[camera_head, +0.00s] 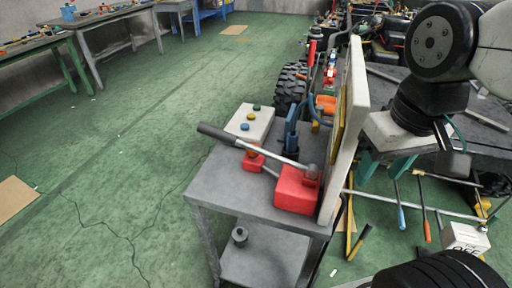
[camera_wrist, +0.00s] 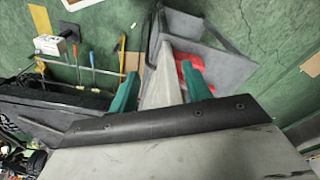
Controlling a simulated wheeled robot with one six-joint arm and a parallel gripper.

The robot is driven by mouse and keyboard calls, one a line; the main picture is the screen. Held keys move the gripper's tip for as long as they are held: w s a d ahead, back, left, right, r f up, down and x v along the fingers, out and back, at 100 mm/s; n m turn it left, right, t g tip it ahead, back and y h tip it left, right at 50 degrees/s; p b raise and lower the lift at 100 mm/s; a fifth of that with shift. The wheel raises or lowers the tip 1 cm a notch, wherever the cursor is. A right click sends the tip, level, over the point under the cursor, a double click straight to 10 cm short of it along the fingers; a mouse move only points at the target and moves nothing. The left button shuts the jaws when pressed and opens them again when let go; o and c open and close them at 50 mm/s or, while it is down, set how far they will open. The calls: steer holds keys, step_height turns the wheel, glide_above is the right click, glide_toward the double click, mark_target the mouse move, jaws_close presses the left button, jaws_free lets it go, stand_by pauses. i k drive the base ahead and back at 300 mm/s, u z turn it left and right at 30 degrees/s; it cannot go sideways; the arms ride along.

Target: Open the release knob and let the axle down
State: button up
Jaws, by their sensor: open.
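My gripper (camera_head: 384,168) has two teal fingers, spread apart and pointing down, right of the white upright panel (camera_head: 345,130) in the head view. In the wrist view, my gripper (camera_wrist: 160,88) has the panel's pale edge (camera_wrist: 160,75) showing between its fingers; I see no contact. A red jack-like block (camera_head: 296,190) sits on the grey cart (camera_head: 225,185), with a long black-gripped lever (camera_head: 270,155) across it. Part of a red thing (camera_wrist: 189,66) shows behind the right finger in the wrist view. I cannot clearly identify the release knob or the axle.
A box with coloured buttons (camera_head: 250,123) stands on the cart. A tyre (camera_head: 290,88) is behind it. Several tools and a white box marked OFF (camera_head: 466,238) are on the right. The green floor at left is mostly clear.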

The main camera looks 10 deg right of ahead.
mark_target(252, 155)
steer(key=k, duration=0.45)
steer(key=u, duration=1.1)
steer(key=i, duration=0.3)
steer(key=z, duration=0.95)
steer(key=i, duration=0.5)
